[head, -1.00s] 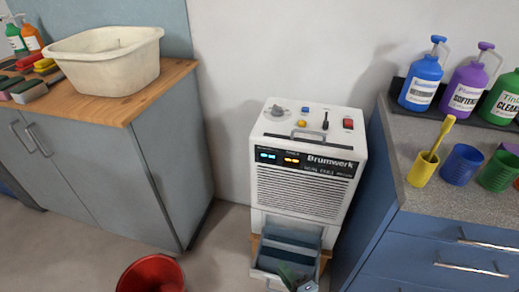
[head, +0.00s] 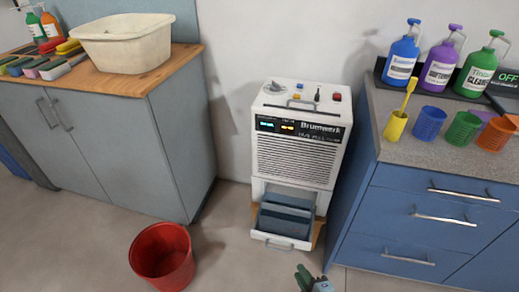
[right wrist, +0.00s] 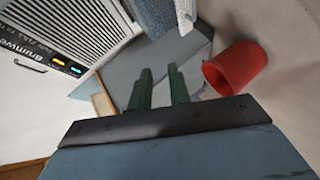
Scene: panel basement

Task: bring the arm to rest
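My right gripper (head: 304,279) shows at the bottom edge of the head view, in front of the white Brumwerk machine (head: 298,150) and clear of its pulled-out tank (head: 283,222). Its green fingers (right wrist: 160,88) show in the right wrist view with a narrow gap between them and nothing held. The machine's panel and grille are at the upper left of the right wrist view. My left gripper is in neither view.
A red bucket (head: 162,257) stands on the floor left of the machine. A grey cabinet (head: 120,140) with a cream basin (head: 123,42) is at left. Blue drawers (head: 420,215) carry bottles and cups at right. Floor between is bare.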

